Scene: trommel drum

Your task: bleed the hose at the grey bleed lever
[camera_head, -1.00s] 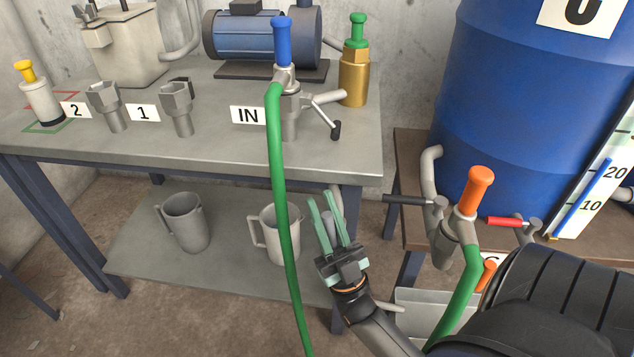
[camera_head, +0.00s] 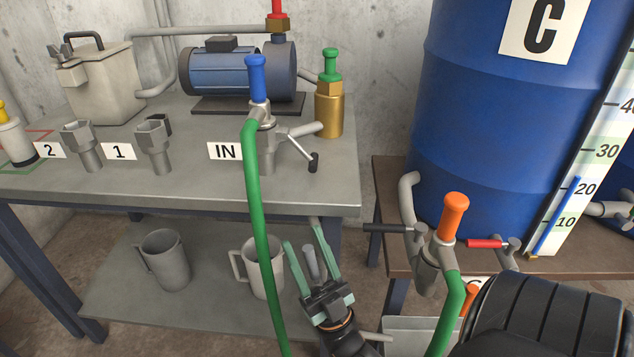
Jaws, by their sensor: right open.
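A thin grey lever with a dark tip (camera_head: 313,162) slants down to the right from the fitting (camera_head: 266,150) labelled IN; a blue-handled hose end (camera_head: 257,80) sits on that fitting. A dark grey lever (camera_head: 387,228) sticks out left from the orange-handled coupling (camera_head: 453,217) by the drum. I cannot tell which is the bleed lever. The green hose (camera_head: 254,195) hangs from the IN fitting; a green hose piece (camera_head: 451,311) also leaves the orange-handled coupling. My right gripper (camera_head: 304,233) is open and empty, below the bench's front edge, apart from both levers. My left gripper is not in view.
A red lever (camera_head: 485,244) sits right of the orange-handled coupling, before the blue drum (camera_head: 500,130) marked C. A gold, green-topped fitting (camera_head: 329,108) stands behind the IN lever. Two mugs, one grey (camera_head: 165,260) and one paler (camera_head: 262,268), stand on the lower shelf.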

